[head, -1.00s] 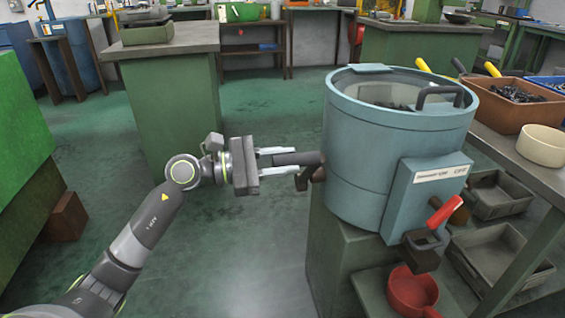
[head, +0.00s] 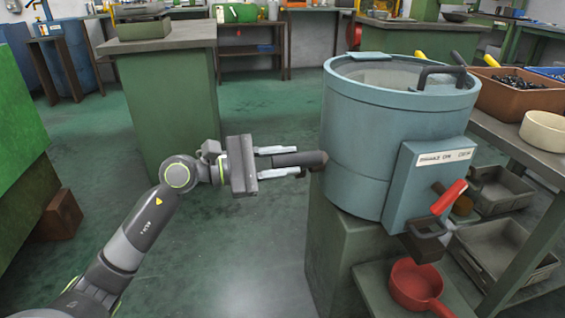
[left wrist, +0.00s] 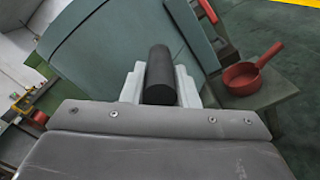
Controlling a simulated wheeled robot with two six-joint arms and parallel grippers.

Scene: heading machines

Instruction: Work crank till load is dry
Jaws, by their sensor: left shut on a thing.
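A round blue-grey drum machine (head: 360,130) stands on a green pedestal, with a rim and a dark handle on top. A dark crank handle (head: 300,160) sticks out of its left side. My left gripper (head: 281,162) is shut on this crank handle, which lies between its two pale fingers. The left wrist view shows the dark grip (left wrist: 160,78) between the fingers, in front of the drum wall (left wrist: 110,45). A red-handled lever (head: 449,197) sits above a dark spout (head: 426,240) on the drum's front. My right gripper is not in view.
A red pan (head: 415,284) sits on a low shelf below the spout. A bench at the right holds a brown bin (head: 510,95) of dark parts and a cream bowl (head: 545,132). A green cabinet (head: 165,110) stands behind my left arm. The floor between is clear.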

